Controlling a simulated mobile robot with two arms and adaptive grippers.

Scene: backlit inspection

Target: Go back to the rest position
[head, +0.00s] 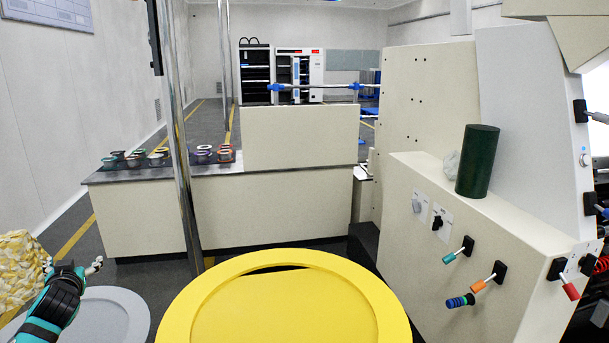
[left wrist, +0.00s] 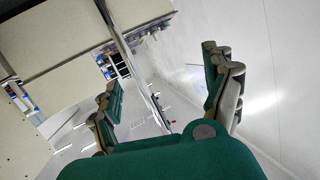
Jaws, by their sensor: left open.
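My left gripper (head: 75,266) is at the lower left of the head view, green and black, above a grey round surface. Its two fingers stand apart with nothing between them. In the left wrist view the open fingers (left wrist: 160,75) frame a pale floor and wall, with a metal pole behind. My right gripper is not in the head view.
A yellow round surface with a raised rim (head: 375,290) is front centre. A chrome pole (head: 178,140) stands left of it. A lumpy yellow thing (head: 20,262) is beside my left gripper. A cream control panel (head: 405,270) with levers and a dark green cylinder (head: 477,160) is right.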

